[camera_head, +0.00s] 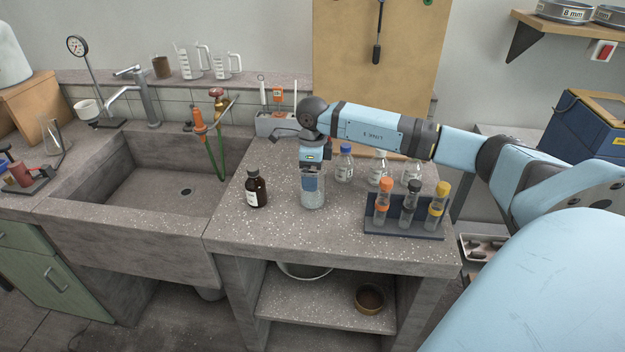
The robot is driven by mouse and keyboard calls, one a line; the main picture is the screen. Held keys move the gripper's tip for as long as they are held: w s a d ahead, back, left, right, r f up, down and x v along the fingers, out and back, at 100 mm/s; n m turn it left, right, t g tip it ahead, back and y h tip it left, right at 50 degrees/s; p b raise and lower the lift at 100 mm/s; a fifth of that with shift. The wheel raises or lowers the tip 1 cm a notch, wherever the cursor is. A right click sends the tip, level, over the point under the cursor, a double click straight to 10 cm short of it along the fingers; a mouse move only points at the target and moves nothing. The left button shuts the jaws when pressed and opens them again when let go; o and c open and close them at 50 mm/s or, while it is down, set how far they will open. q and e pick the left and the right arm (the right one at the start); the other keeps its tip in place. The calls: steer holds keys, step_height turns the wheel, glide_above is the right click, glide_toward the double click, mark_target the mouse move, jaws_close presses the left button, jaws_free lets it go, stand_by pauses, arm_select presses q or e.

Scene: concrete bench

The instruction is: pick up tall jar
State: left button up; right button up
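A tall clear jar (313,200) stands upright on the concrete bench top (285,225), near its middle. My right arm reaches in from the right. My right gripper (312,176) points down at the jar, and its lower part overlaps the jar's upper part. The fingertips are hard to make out there, so I cannot tell whether they touch the jar or are closed on it. The jar's top is hidden by the gripper. My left gripper is not in view.
A brown bottle (256,188) stands left of the jar. A blue-capped bottle (345,163) and other clear bottles stand behind right. A rack (404,228) of capped tubes is at the right. The sink (150,190) lies left. The bench front is clear.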

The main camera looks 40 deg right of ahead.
step_height(320, 180, down, 3)
steer(key=shift+r, duration=0.3)
steer(key=c, duration=1.1)
